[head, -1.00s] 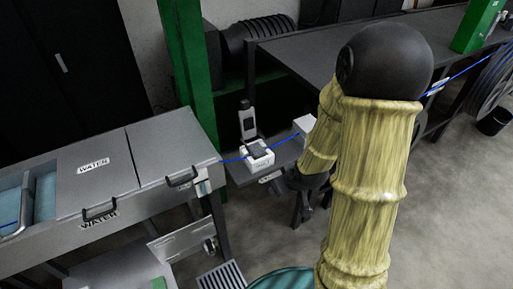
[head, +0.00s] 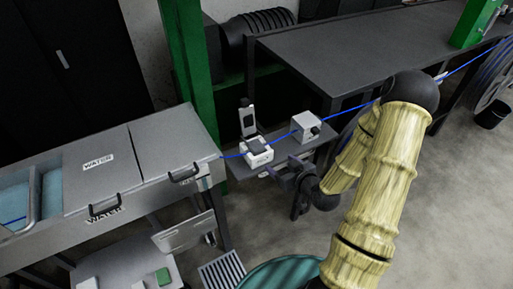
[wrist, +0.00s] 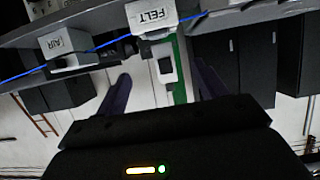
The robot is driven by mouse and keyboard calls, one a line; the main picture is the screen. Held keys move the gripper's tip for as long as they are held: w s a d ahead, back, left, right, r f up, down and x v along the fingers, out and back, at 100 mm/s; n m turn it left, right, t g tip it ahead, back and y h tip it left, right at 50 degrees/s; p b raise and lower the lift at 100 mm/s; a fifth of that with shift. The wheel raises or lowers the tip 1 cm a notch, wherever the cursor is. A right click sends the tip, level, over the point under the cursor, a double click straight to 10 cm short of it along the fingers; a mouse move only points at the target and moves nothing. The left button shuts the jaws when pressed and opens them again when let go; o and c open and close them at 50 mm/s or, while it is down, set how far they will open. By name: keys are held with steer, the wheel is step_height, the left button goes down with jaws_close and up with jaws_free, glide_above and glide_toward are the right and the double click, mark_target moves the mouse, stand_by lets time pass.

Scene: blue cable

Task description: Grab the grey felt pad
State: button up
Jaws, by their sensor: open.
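The felt pad, dark grey, (head: 257,145) sits in a white holder (head: 262,159) on a small grey shelf in the head view. In the wrist view the white holder (wrist: 152,17) appears upside down, labelled FELT; I cannot make out the pad clearly there. My gripper (head: 272,170) is just in front of the holder at the shelf's front edge, apart from the pad.
A blue cable (head: 231,156) runs across the holder and through a white box (head: 306,127) marked AIR in the wrist view. An upright grey-white device (head: 247,119) stands behind the holder. A metal water tank (head: 140,165) is left; a dark table (head: 350,58) is behind.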

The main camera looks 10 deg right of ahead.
steer(key=b+x, duration=0.2)
steer(key=b, duration=0.4)
steer(key=shift+f, duration=0.2)
steer(key=shift+w+b, duration=0.2)
steer(key=shift+b, duration=0.55)
steer(key=p, duration=0.4)
glide_toward(256, 147)
steer(key=x, duration=0.3)
steer(key=shift+w+r, duration=0.2)
steer(key=shift+w, duration=0.05)
steer(key=shift+w+f, duration=0.2)
steer(key=shift+w, duration=0.05)
steer(key=shift+w, duration=0.1)
